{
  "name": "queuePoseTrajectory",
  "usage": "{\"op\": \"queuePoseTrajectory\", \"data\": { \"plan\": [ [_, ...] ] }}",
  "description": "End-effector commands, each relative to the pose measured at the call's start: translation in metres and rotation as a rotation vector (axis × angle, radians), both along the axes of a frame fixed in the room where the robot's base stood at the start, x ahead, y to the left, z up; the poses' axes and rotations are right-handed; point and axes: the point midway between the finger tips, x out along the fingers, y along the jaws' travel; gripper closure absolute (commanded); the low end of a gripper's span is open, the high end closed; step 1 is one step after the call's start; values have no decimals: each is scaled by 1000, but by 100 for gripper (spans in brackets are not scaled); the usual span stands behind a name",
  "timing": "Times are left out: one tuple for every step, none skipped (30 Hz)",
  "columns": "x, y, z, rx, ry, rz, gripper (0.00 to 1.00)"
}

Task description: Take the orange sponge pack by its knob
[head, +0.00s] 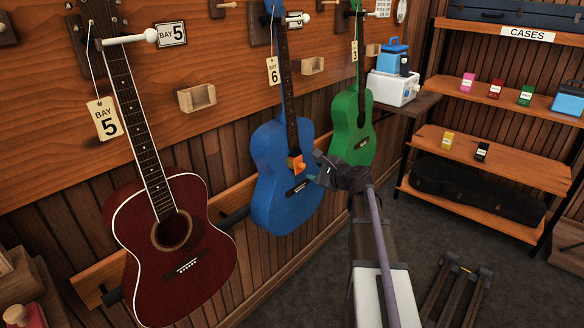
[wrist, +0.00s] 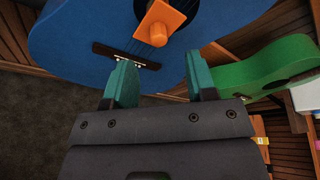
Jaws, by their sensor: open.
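The orange sponge pack (head: 298,162) sits at the sound hole of the blue ukulele (head: 270,195), which hangs on the wall. In the wrist view the pack (wrist: 172,14) is at the top, tilted, with its round orange knob (wrist: 158,36) standing out toward me. My gripper (head: 316,168) is just right of the pack in the head view. In the wrist view its two teal fingers (wrist: 160,78) are apart and empty. The knob lies beyond the fingertips, roughly centred between them. The dark bridge of the blue ukulele shows behind the left finger.
A green ukulele (head: 351,125) hangs to the right of the blue one and a dark red one (head: 170,250) to the left. A wooden ledge (head: 245,205) runs along the wall. Shelves (head: 500,165) with small packs stand at the right. The dark floor has a low stand (head: 458,290).

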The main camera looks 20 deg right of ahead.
Motion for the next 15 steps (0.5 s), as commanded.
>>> {"op": "queuePoseTrajectory", "data": {
  "plan": [
    [3,1,-2,0,0,0,49],
    [3,1,-1,-1,0,0,49],
    [3,2,-1,-1,0,0,49],
    [5,2,-2,-1,0,0,49],
    [7,2,-3,-1,0,0,49],
    [12,4,-5,-1,0,2,49],
    [16,5,-7,-1,-1,1,49],
    [21,6,-9,-1,0,2,49],
    [29,8,-12,0,-1,2,49],
    [35,11,-14,0,0,3,49],
    [40,12,-15,0,-1,2,49],
    [46,13,-17,-1,0,2,49],
    [49,14,-17,-1,0,1,49],
    [51,15,-17,-2,0,1,49],
    [51,16,-17,-2,0,1,49]
  ]
}}
